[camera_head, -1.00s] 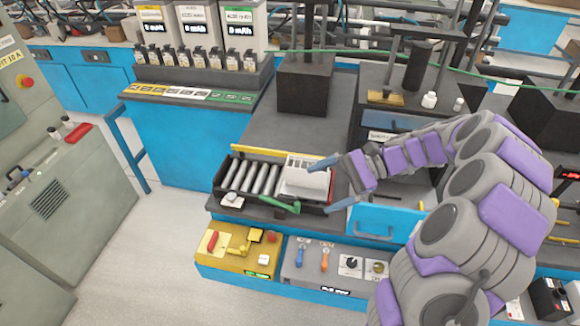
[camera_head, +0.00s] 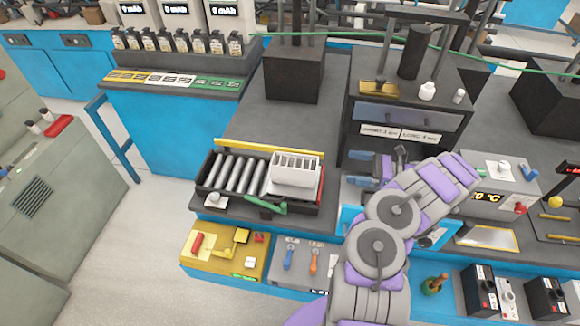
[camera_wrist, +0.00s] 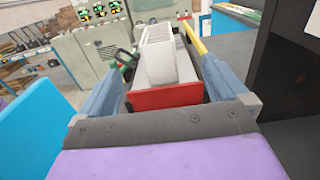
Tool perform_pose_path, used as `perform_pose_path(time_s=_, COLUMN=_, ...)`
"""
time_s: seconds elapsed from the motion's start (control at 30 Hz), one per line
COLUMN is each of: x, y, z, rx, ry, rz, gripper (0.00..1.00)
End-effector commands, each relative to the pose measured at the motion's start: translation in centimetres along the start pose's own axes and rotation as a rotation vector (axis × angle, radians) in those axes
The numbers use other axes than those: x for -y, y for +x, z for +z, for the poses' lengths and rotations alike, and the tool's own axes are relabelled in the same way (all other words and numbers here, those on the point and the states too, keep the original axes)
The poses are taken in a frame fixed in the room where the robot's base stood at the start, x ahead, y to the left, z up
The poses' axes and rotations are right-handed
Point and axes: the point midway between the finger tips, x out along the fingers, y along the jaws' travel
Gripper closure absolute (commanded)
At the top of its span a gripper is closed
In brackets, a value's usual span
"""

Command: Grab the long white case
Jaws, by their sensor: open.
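The white case (camera_head: 294,168), a box with a row of slots along its top, sits at the right end of the roller tray (camera_head: 212,200). In the wrist view the white case (camera_wrist: 160,58) stands ahead, between the fingers in the picture, behind the tray's red end panel (camera_wrist: 166,96). My gripper (camera_head: 357,168) is open and empty to the right of the case, with a gap between them. In the wrist view the two blue fingers of my gripper (camera_wrist: 165,62) are spread wide. The case's far side is hidden.
A yellow bar (camera_head: 270,146) runs along the tray's back edge, and a green lever (camera_head: 268,207) sticks out at its front. A dark cabinet (camera_head: 405,110) stands behind my arm.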

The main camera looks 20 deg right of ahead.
Motion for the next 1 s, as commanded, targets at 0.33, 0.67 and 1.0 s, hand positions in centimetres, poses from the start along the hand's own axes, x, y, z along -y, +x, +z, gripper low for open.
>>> perform_pose_path(time_s=0.33, x=0.1, y=3.5, z=0.0, rx=0.007, ry=0.003, rz=0.004, gripper=0.0)
perform_pose_path(time_s=0.67, x=0.1, y=9.6, z=-0.2, rx=0.008, ry=0.007, rz=0.004, gripper=0.0)
perform_pose_path(time_s=1.0, x=0.1, y=12.2, z=-0.2, rx=0.003, ry=0.004, rz=0.002, gripper=0.0)
